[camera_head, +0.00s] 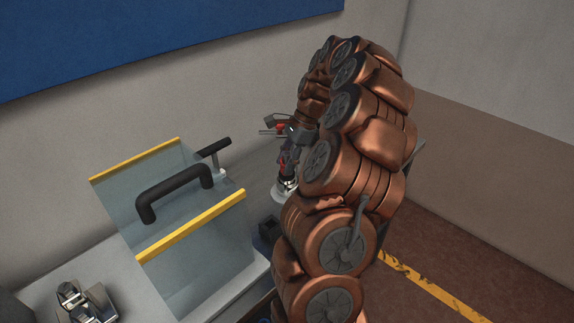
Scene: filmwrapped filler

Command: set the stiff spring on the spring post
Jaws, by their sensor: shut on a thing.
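My gripper (288,176) points down behind the clear guard, just left of my copper-coloured arm. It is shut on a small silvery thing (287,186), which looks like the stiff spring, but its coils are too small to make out. A pale round base (281,194) shows just under it. I cannot tell whether this belongs to the spring post, or whether the held thing touches it. No spring post can be made out clearly. My arm hides the area to the right of the gripper.
A clear guard (190,262) with yellow edges and a black handle (175,188) stands on the pale bench (50,268), left of my gripper. A dark block (269,229) sits near my arm. Metal fittings (76,298) lie at the front left. The wall is close behind.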

